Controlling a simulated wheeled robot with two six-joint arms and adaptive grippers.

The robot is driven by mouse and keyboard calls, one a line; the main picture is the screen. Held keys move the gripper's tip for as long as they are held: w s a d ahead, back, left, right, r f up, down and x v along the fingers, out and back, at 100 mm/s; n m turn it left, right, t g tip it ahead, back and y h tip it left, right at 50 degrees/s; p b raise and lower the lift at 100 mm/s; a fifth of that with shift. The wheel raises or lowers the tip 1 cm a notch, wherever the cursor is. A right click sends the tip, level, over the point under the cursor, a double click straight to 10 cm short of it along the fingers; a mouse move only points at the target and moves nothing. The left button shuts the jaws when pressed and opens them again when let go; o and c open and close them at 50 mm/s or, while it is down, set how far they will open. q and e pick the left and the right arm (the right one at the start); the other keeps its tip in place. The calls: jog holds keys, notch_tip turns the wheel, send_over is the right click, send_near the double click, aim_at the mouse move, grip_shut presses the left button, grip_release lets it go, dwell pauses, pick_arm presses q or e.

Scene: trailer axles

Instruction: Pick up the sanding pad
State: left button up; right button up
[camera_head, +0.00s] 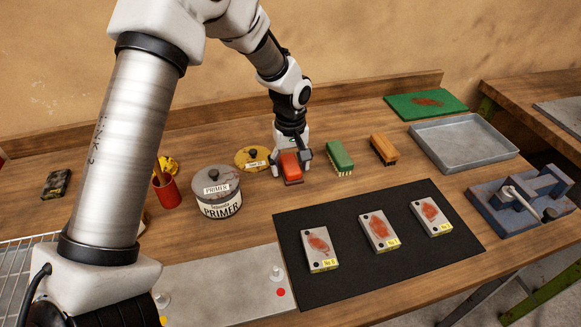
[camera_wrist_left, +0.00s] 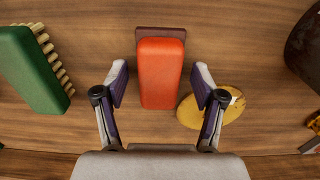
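The sanding pad, an orange-red block with a dark brown base, lies on the bench (camera_head: 291,168); it also shows in the left wrist view (camera_wrist_left: 161,60). My left gripper (camera_head: 291,160) is above it with the fingers pointing down. In the left wrist view my left gripper (camera_wrist_left: 161,84) is open, with one finger on each side of the pad's near end and a gap on both sides. Whether the fingertips are at the pad's height is hard to tell. My right gripper is not in view.
A green brush (camera_head: 340,157) and an orange brush (camera_head: 384,149) stand to the right. A yellow lid (camera_head: 247,157) and a primer can (camera_head: 219,193) are to the left. A black mat (camera_head: 345,275) with three rusty plates lies in front. A grey tray (camera_head: 463,143) is farther right.

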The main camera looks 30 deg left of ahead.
aim_at(290, 165)
pick_arm(q)
jog(key=shift+f, duration=0.1)
jog(key=c, duration=0.9)
jog(key=shift+s, duration=0.1)
jog(key=shift+r, duration=0.35)
notch_tip(290, 165, up, 3)
jog(key=shift+s+d+f+b, duration=0.1)
jog(key=shift+f+b, duration=0.05)
jog(key=shift+b, duration=0.3)
jog(key=s+d+b, duration=0.1)
jog(key=s, duration=0.3)
jog(key=s+d+r, duration=0.1)
jog(key=s+d, duration=0.1)
jog(key=s, duration=0.3)
jog(key=s+d+b, duration=0.1)
jog(key=s+d, duration=0.1)
jog(key=s, duration=0.3)
jog(key=shift+s+r+b, duration=0.25)
jog(key=shift+r+b, duration=0.05)
